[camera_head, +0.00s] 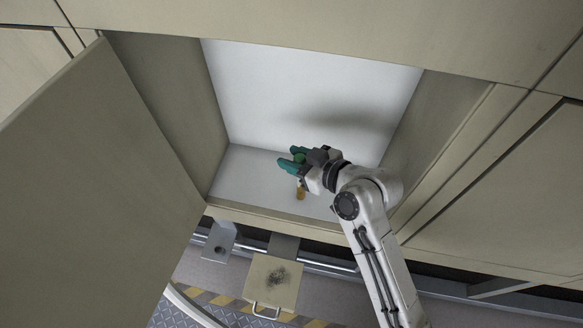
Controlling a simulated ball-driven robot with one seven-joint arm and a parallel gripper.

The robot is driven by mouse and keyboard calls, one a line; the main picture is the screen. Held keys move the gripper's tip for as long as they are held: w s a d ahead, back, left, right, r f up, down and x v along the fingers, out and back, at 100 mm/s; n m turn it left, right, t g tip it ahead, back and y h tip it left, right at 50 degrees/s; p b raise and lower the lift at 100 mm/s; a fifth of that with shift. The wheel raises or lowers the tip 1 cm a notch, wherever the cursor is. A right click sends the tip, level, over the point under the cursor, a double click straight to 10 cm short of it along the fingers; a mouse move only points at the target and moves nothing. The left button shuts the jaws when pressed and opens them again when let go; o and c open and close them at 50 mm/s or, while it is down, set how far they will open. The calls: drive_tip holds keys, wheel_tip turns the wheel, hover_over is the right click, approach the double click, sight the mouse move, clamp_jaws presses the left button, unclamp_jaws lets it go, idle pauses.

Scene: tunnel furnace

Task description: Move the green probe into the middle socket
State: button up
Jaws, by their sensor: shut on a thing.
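My gripper (293,160) is inside an open cabinet, low and right of its middle, pointing left. Its dark green fingers are shut on the green probe (299,157), of which only a small brighter green part shows between them. A short piece with an orange-brown lower end (301,191) shows just below the gripper; it looks like the probe's lower part, roughly upright. Whether its tip touches the cabinet floor I cannot tell. I cannot make out any socket; the arm and gripper cover part of the floor.
The cabinet has a white back wall (300,85) and a pale floor (245,180), clear at the left. Its door (100,170) stands open on the left. A raised front lip (270,222) edges the opening. Below are a handled plate (272,285) and a metal rail.

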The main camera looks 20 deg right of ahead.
drive_tip(key=shift+w+d+f+b, duration=0.55)
drive_tip(key=shift+w+f+b, duration=0.15)
drive_tip(key=shift+w+b, duration=0.05)
drive_tip(key=shift+w+d+f+b, duration=0.5)
drive_tip(key=shift+w+f+b, duration=0.15)
drive_tip(key=shift+w+b, duration=0.1)
drive_tip(key=shift+s, duration=0.15)
drive_tip(key=shift+f+b, duration=0.5)
drive_tip(key=shift+f, duration=0.1)
drive_tip(key=shift+f, duration=0.1)
drive_tip(key=shift+f+b, duration=1.1)
drive_tip(key=shift+f, duration=0.2)
